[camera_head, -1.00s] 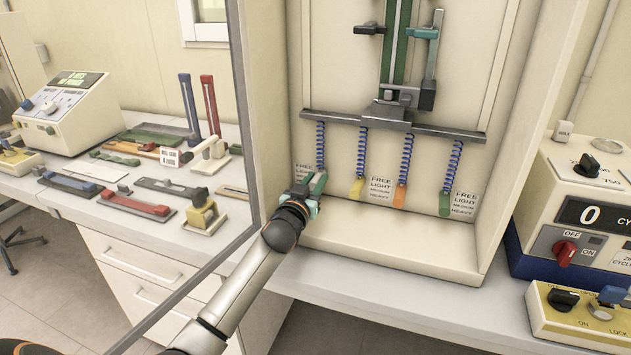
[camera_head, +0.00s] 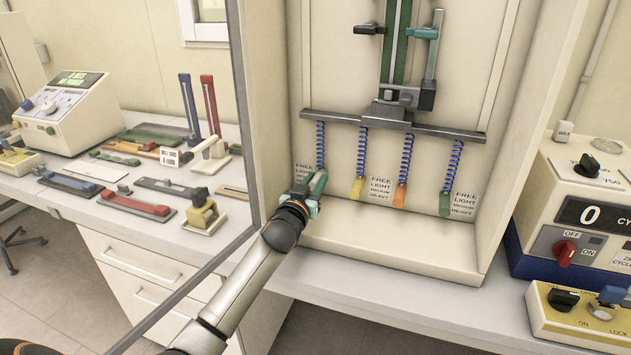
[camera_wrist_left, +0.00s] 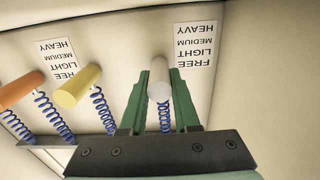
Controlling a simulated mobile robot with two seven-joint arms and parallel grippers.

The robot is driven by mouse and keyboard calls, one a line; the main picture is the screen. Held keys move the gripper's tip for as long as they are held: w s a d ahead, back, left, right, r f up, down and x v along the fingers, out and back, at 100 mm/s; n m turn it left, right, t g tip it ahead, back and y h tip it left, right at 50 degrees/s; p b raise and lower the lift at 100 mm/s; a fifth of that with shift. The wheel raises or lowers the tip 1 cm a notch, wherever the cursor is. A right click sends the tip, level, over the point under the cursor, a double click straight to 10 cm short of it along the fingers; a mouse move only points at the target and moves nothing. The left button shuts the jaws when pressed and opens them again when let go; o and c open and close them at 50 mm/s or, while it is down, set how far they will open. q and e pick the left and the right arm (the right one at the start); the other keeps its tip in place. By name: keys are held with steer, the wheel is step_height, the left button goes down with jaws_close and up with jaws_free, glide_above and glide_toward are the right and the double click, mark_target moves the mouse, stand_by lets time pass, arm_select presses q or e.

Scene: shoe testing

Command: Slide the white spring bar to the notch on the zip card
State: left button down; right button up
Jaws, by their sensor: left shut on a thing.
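The white spring bar (camera_wrist_left: 159,92) is a pale cylinder at the end of a blue spring (camera_wrist_left: 165,118). In the wrist view it lies between the two green fingers of my left gripper (camera_wrist_left: 165,80), which is shut on it. In the head view my left gripper (camera_head: 317,182) is at the leftmost spring and hides most of the bar. A card (camera_wrist_left: 195,50) marked FREE, LIGHT, MEDIUM, HEAVY is on the panel beside the bar. In the head view this card (camera_head: 303,168) is partly hidden by my gripper. I cannot make out a notch. My right gripper is not in view.
Yellow (camera_head: 356,189), orange (camera_head: 400,196) and green (camera_head: 445,204) bars hang on springs to the right, below a dark crossbar (camera_head: 430,130). Cabinet side walls bound the space. Free room lies on the cabinet floor (camera_head: 390,250).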

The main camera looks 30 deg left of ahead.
arm_select(q)
steer(key=shift+f+b, duration=0.5)
steer(key=shift+f, duration=0.4)
steer(key=c, duration=0.6)
jaws_free()
steer(key=shift+r, duration=0.1)
steer(key=shift+c, duration=0.2)
steer(key=v, duration=1.2)
steer(key=shift+s, duration=0.3)
